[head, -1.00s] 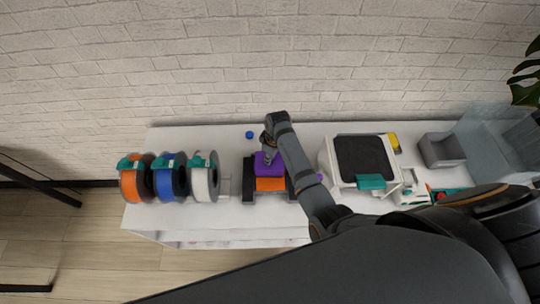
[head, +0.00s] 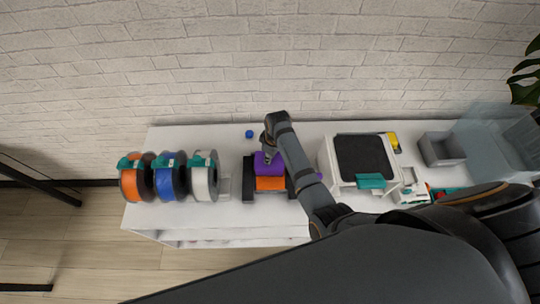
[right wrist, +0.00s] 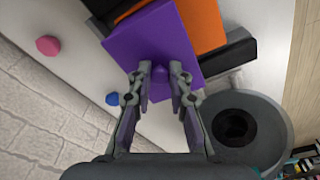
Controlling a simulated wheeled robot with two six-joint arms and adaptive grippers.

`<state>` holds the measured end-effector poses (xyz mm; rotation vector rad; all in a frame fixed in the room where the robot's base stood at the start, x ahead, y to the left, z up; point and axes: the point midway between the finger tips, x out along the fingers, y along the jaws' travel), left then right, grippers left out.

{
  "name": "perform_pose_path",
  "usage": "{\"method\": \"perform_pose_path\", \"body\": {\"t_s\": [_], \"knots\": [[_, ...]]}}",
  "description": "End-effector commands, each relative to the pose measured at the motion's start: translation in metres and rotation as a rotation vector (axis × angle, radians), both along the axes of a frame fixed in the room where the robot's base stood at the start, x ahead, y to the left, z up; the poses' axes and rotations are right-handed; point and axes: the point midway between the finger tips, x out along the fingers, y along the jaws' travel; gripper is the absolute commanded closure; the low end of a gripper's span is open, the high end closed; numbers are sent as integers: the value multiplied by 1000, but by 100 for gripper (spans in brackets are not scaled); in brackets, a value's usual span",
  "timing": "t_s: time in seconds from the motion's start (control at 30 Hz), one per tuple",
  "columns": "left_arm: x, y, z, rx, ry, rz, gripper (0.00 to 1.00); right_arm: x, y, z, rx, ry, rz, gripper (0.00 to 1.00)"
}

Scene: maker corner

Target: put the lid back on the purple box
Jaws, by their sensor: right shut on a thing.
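A purple lid (head: 267,163) with a small knob (right wrist: 160,83) is at my right gripper (head: 268,145). In the right wrist view the lid (right wrist: 150,45) is a flat purple square, and my right gripper (right wrist: 160,80) is shut on its knob. The lid overlaps an orange block (head: 270,184) with black parts in the view; I cannot tell whether it touches it. A bit of purple (head: 318,177) shows just right of my right arm, possibly the purple box, mostly hidden by the arm. My left gripper is not in view.
Orange, blue and white spools (head: 204,178) stand left on the white table (head: 225,135). A blue ball (head: 249,134) lies near the wall; a pink ball (right wrist: 47,46) shows in the wrist view. A white printer-like machine (head: 335,170) and a grey bin (head: 440,150) stand right.

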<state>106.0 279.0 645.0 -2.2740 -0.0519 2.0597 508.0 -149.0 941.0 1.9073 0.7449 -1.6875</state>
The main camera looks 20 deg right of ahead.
Motion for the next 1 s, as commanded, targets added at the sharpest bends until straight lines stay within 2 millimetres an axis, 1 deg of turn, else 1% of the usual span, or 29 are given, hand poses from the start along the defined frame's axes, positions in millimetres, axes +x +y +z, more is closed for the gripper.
{"method": "perform_pose_path", "body": {"t_s": [0.87,0.9,1.0], "knots": [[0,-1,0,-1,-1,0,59,0,0,-3,0,0,0,100],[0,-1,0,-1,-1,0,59,0,0,-3,0,0,0,80],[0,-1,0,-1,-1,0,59,0,0,-3,0,0,0,66]]}}
